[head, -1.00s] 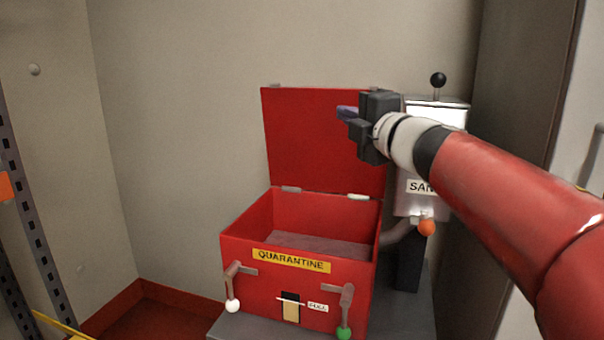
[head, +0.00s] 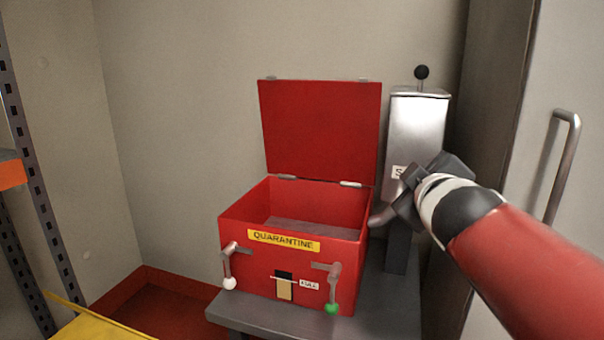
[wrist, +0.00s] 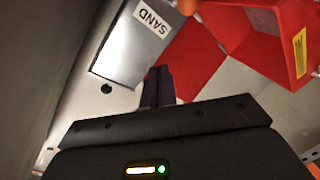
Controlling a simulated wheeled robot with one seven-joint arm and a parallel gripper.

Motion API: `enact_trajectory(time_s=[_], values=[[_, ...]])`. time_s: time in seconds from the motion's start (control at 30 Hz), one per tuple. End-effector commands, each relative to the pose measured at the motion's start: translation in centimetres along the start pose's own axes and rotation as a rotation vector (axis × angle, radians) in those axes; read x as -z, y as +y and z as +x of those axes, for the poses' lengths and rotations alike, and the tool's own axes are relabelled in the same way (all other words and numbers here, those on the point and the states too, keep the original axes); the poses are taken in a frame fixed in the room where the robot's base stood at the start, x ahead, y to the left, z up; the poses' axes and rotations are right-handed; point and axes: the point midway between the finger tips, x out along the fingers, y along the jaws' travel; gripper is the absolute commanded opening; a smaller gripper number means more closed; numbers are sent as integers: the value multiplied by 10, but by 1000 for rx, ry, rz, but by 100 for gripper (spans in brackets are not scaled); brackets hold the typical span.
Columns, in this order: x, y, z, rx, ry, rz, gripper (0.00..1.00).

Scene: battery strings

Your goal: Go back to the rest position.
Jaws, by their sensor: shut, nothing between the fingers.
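My gripper (head: 412,184) is in front of the lower part of the sand dispenser (head: 416,125), to the right of the red quarantine box. In the wrist view its fingers (wrist: 158,86) are together, with nothing between them. The red quarantine box (head: 235,265) stands on a grey stand with its lid (head: 320,128) raised against the wall. My gripper is apart from the box in the head view. In the wrist view the dispenser with its SAND label (wrist: 152,21) is at the upper left, and the box (wrist: 285,58) is at the upper right.
The grey stand (head: 385,318) bears the box. A grey cabinet with a vertical handle (head: 565,165) is close on the right. A rack upright (head: 28,150) and a yellow surface (head: 95,328) are at the left. Bare wall lies left of the box.

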Motion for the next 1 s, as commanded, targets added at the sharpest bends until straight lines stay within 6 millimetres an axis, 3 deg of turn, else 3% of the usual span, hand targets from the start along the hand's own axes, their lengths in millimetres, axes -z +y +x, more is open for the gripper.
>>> enact_trajectory(time_s=[0.1,0.2,0.3,0.4,0.5,0.63,1.0], values=[[-57,-47,-35,97,-216,232,0],[-100,-98,-72,202,-407,419,0],[-129,-145,-108,305,-568,566,0],[-145,-183,-138,392,-689,669,0],[-154,-206,-159,452,-767,732,0],[-157,-219,-171,486,-810,765,0],[-157,-219,-171,488,-811,766,0]])
